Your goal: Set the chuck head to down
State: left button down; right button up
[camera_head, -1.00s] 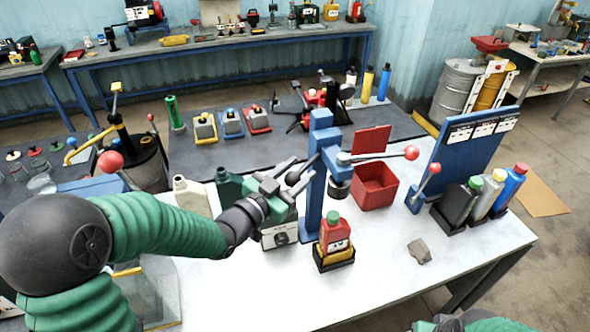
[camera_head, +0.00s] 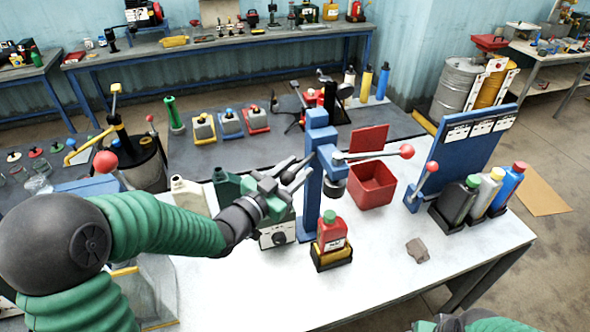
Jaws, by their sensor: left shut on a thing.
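The blue press (camera_head: 313,185) stands on the white table, with its dark chuck head (camera_head: 334,190) hanging above and behind a red bottle with a green cap (camera_head: 332,231). A lever with a red ball (camera_head: 406,151) sticks out to the right of the press, nearly level. My left gripper (camera_head: 291,171) is at the left side of the press column. Its fingers are shut on a dark-knobbed lever on that side, with the knob mostly hidden between them. Only a bit of my right arm shows at the bottom edge.
A blue panel (camera_head: 473,140) with a red-knobbed lever (camera_head: 429,168) and several bottles (camera_head: 458,202) are at the right. A grey lump (camera_head: 417,250) lies at the front. Pale and green canisters (camera_head: 189,195) stand left of my gripper.

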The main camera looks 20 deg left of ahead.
pick_arm(q)
jog(key=shift+w+a+r, duration=0.1)
jog(key=shift+r, duration=0.05)
notch_tip(320, 180, down, 11)
jog(key=b, duration=0.9)
jog(key=shift+b, duration=0.35)
jog(key=c, duration=1.2)
grip_release()
jog(key=shift+o, duration=1)
jog(key=shift+w, duration=0.1)
jog(key=shift+o, duration=0.3)
jog(key=shift+w, duration=0.2)
jog(key=shift+s, duration=0.1)
